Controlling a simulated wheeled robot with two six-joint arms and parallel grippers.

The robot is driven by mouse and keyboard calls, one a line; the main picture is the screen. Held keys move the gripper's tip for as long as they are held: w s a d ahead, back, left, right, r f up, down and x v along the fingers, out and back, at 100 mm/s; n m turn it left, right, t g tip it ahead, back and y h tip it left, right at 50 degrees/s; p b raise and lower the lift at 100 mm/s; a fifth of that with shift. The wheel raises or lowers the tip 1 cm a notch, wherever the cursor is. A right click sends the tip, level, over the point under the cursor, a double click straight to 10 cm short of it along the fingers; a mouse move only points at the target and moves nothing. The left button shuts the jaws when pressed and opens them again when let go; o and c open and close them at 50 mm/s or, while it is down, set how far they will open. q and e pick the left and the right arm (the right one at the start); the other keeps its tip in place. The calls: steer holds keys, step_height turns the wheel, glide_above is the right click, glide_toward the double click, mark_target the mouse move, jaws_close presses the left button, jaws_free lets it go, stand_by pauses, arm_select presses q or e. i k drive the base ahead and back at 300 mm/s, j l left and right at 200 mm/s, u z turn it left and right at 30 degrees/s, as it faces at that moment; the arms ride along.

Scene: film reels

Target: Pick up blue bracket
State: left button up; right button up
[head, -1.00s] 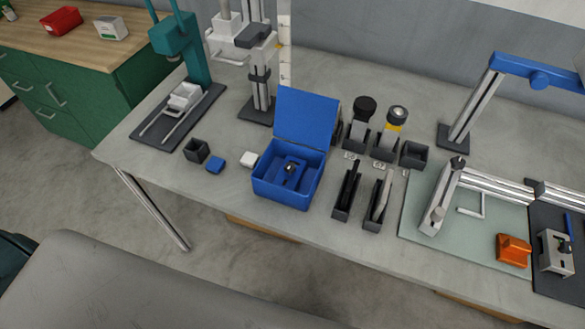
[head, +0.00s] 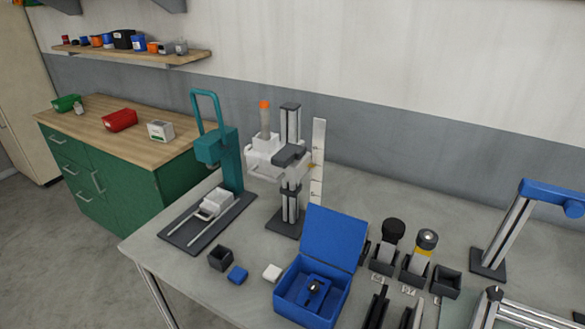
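No part is clearly recognisable as the blue bracket. An open blue box (head: 341,316) stands on the grey workbench, with its lid (head: 333,237) raised. A dark blue part with a round dark knob (head: 314,288) lies inside it; its exact shape is hard to tell. A small flat blue block (head: 237,273) lies left of the box. Small blue items (head: 138,43) stand on the wall shelf, too small to identify. Neither of my grippers is in view.
A green cabinet (head: 90,170) with red bin (head: 120,120) stands left, below the shelf (head: 170,57).

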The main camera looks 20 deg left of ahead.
mark_target(313, 303)
steer(key=k+z, duration=0.2)
steer(key=k, duration=0.25)
steer(key=k+l+z, duration=0.2)
steer(key=k, duration=0.25)
steer(key=k+l+z, duration=0.1)
steer(key=k+z, duration=0.15)
steer(key=k, duration=0.2)
